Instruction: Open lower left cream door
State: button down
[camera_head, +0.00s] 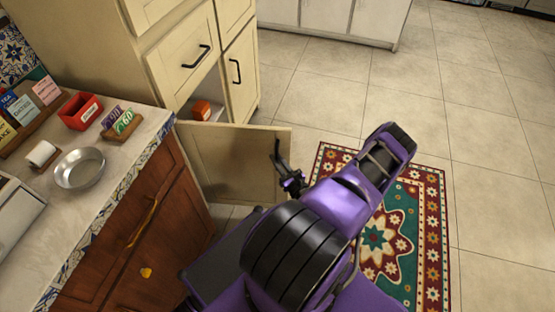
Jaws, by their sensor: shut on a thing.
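The lower left cream door (225,160) stands wide open, swung out from the cream cabinet toward the rug. Its free edge is at the right, beside my gripper. My gripper (279,163) is at that edge, shut on what looks like the door's dark handle. The fingers and handle are both dark and small, so the exact grip is hard to make out. Behind the door, the open compartment shows a small orange box (201,109) inside.
A cream drawer (182,58) and a shut cream door (240,75) with black handles adjoin the opening. A brown wooden cabinet (150,235) with a counter stands close at left. A patterned rug (428,215) lies at right; tiled floor beyond is clear.

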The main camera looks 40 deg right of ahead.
jog(key=shift+w+a, duration=0.2)
jog(key=shift+a, duration=0.2)
jog(key=c, duration=0.9)
grip_release()
jog(key=shift+d, duration=0.15)
jog(key=shift+s, duration=0.1)
jog(key=v, duration=1.7)
jog(key=shift+s+p, duration=0.15)
jog(key=shift+p, duration=0.2)
